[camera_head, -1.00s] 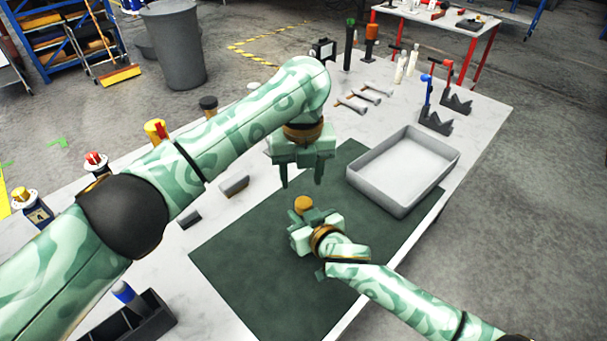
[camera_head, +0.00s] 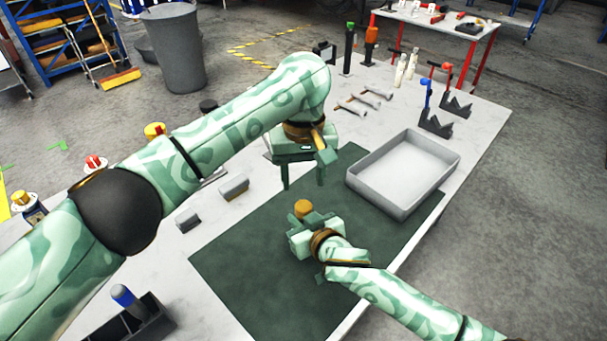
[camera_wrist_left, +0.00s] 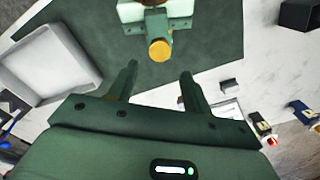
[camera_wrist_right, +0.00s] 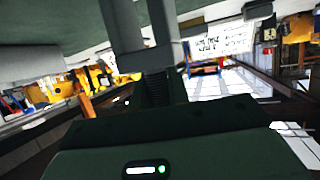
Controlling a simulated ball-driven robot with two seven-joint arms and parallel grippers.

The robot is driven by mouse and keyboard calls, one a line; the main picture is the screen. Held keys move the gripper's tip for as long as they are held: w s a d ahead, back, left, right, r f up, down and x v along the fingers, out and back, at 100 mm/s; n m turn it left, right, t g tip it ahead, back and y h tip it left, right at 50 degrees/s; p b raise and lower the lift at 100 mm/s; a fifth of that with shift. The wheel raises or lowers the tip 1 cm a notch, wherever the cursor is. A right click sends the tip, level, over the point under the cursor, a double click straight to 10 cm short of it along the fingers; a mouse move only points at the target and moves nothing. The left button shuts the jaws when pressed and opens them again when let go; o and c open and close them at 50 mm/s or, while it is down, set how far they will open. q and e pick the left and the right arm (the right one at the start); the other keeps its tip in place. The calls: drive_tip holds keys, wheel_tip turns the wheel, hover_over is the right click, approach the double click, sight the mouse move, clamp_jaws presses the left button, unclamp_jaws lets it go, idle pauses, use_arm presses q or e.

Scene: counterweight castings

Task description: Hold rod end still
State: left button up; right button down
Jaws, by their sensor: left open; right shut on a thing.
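A brass-coloured round piece, seemingly the rod end (camera_head: 303,208), stands at the fingertips of my right gripper (camera_head: 311,220) over the dark green mat (camera_head: 250,265). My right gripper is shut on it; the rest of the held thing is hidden. In the left wrist view the round end (camera_wrist_left: 160,49) faces the camera, beyond and between my left fingertips. My left gripper (camera_head: 303,184) is open and empty, pointing down above the mat, apart from the round end. In the right wrist view the fingers (camera_wrist_right: 155,62) are close together and the held part is hard to make out.
A grey tray (camera_head: 368,187), empty, stands right of the mat. Small grey blocks (camera_head: 234,187) lie left of it. Hammers (camera_head: 358,101) and black V-shaped stands (camera_head: 435,122) are at the back. A dark divided box (camera_head: 150,322) is at the front left.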

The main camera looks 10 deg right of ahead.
sight(303, 206)
use_arm(q)
drive_tip(key=n, duration=0.7)
drive_tip(key=shift+s, duration=0.1)
drive_tip(key=shift+f, duration=4)
